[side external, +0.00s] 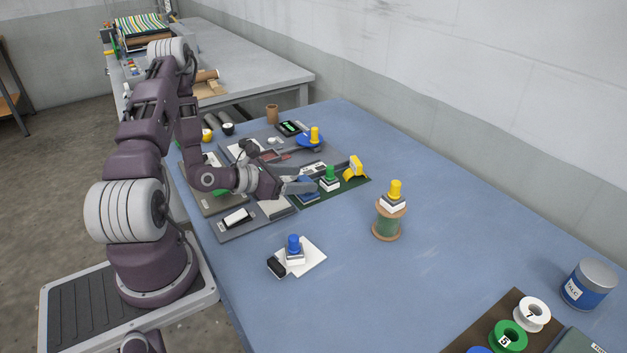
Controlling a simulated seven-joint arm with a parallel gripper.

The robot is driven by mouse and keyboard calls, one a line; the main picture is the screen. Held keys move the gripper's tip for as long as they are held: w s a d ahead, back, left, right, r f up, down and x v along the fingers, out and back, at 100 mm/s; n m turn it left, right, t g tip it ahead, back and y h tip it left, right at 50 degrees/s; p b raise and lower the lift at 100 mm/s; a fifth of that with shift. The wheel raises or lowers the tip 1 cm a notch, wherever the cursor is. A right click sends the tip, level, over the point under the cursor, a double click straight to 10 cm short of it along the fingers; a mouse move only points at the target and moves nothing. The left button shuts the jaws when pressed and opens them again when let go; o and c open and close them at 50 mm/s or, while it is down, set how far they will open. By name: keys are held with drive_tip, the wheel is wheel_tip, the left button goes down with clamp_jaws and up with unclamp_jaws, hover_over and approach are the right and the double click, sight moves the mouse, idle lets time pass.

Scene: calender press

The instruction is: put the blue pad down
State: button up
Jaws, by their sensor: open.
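The blue pad (308,197) lies at the left end of the green mat (345,189), partly hidden by my gripper. My gripper (302,182) reaches in from the left, with its fingers apart just above and beside the pad. From this side I cannot tell whether a finger still touches it.
A green-handled stamp (329,181) stands close right of my fingers, with a tilted yellow block (354,168) beyond. A yellow-handled stamp (394,196) stands on a spool (388,221). A blue-handled stamp (294,248) stands on a white card (313,256). The table's right middle is clear.

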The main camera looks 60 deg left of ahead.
drive_tip(key=v, duration=0.5)
drive_tip(key=shift+s+r, duration=0.1)
drive_tip(key=shift+s, duration=0.2)
drive_tip(key=shift+w+r+m+g, duration=0.15)
drive_tip(key=shift+m+g, duration=0.15)
drive_tip(key=shift+m, duration=0.5)
drive_tip(key=w+d+r+m+g+y, duration=0.1)
drive_tip(key=d+r+m+g+y, duration=0.35)
drive_tip(key=r+m, duration=1.3)
drive_tip(key=s+d+r+m+g+h, duration=0.1)
drive_tip(key=s+d+m+h, duration=0.1)
drive_tip(key=s+d+m, duration=0.6)
drive_tip(key=s+d+r+m+g+h, duration=0.2)
drive_tip(key=s+d+m, duration=0.6)
drive_tip(key=d+m, duration=0.1)
drive_tip(key=shift+s+r, duration=0.3)
drive_tip(key=shift+s, duration=0.1)
